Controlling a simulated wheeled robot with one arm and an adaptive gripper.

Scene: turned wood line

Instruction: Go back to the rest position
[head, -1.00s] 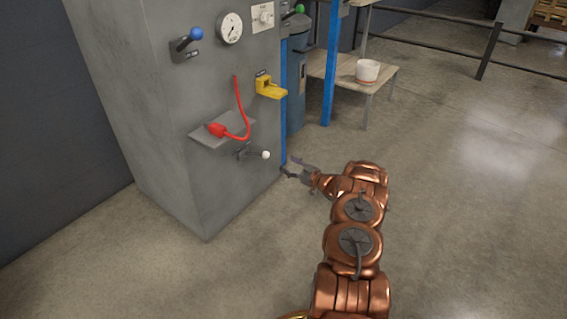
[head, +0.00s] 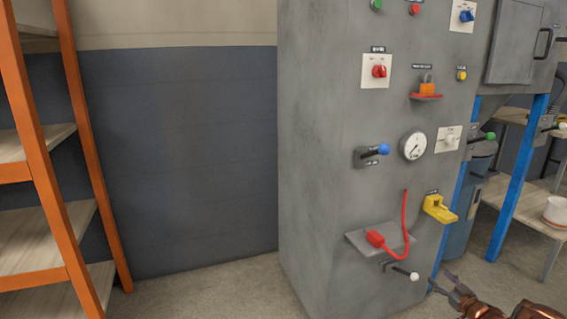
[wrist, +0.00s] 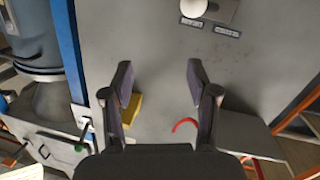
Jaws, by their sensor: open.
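My gripper (head: 447,283) is at the lower right of the head view, just right of the white-tipped lever (head: 413,276) low on the grey cabinet (head: 345,190). In the wrist view my gripper (wrist: 160,78) has its two dark fingers apart, with nothing between them but the cabinet face (wrist: 160,40) behind. The white knob (wrist: 193,8) shows at the top edge there, beyond the fingertips. Most of my arm is outside the head view.
The cabinet carries a red plug and cord (head: 376,239) on a small shelf (head: 360,240), a yellow bracket (head: 440,208), a blue-tipped lever (head: 383,149) and a gauge (head: 413,146). Orange shelving (head: 75,150) stands left. Blue posts (head: 517,185) and a low table (head: 520,205) stand right.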

